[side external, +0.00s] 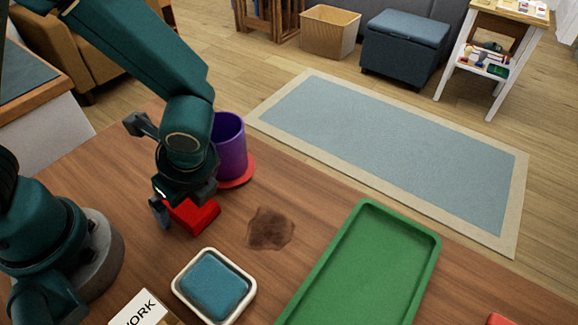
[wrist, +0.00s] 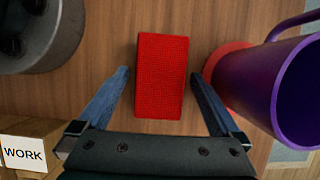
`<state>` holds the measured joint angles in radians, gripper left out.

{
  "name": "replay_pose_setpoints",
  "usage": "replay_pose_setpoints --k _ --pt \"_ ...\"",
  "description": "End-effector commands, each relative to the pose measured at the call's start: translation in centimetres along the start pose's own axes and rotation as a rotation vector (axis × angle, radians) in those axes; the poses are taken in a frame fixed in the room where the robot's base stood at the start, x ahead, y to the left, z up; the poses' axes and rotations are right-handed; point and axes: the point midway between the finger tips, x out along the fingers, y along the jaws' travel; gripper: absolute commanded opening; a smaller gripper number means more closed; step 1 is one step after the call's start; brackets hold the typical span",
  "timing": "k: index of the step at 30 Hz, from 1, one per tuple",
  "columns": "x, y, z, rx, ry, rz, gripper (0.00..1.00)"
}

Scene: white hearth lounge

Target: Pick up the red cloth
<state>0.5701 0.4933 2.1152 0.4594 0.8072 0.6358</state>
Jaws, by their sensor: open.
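The red cloth (wrist: 162,78) is a folded, textured block lying on the wooden table. In the wrist view it sits between the two fingers of my gripper (wrist: 163,80), with a gap on each side. My gripper is open, pointing down over the cloth. In the side view the cloth (side external: 194,216) shows just below my gripper (side external: 175,208), which hides part of it.
A purple mug (side external: 230,146) on a red coaster (side external: 237,172) stands close beside my gripper. A brown stain (side external: 270,229), a blue sponge in a white dish (side external: 176,284), a green tray (side external: 363,265) and a WORK sign (side external: 139,311) are nearby.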

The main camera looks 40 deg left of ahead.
Motion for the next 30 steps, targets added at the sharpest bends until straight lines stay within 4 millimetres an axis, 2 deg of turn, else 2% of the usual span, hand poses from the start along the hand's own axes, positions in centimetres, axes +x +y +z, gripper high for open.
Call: replay_pose_setpoints --k 2,3,8,21,26,28,30 --pt "0.0 0.0 0.0 0.0 0.0 0.0 1.0" --pt "0.0 0.0 0.0 0.0 0.0 0.0 0.85" --pt "0.0 0.0 0.0 0.0 0.0 0.0 0.23" --pt "-0.6 0.0 0.2 -0.003 0.001 -0.001 0.22" --pt "-2.3 -0.1 0.9 -0.004 0.002 -0.005 0.22" --pt "-3.7 -0.2 1.4 -0.007 0.004 -0.008 0.22" --pt "-4.6 0.0 2.8 -0.01 0.002 -0.005 0.22"
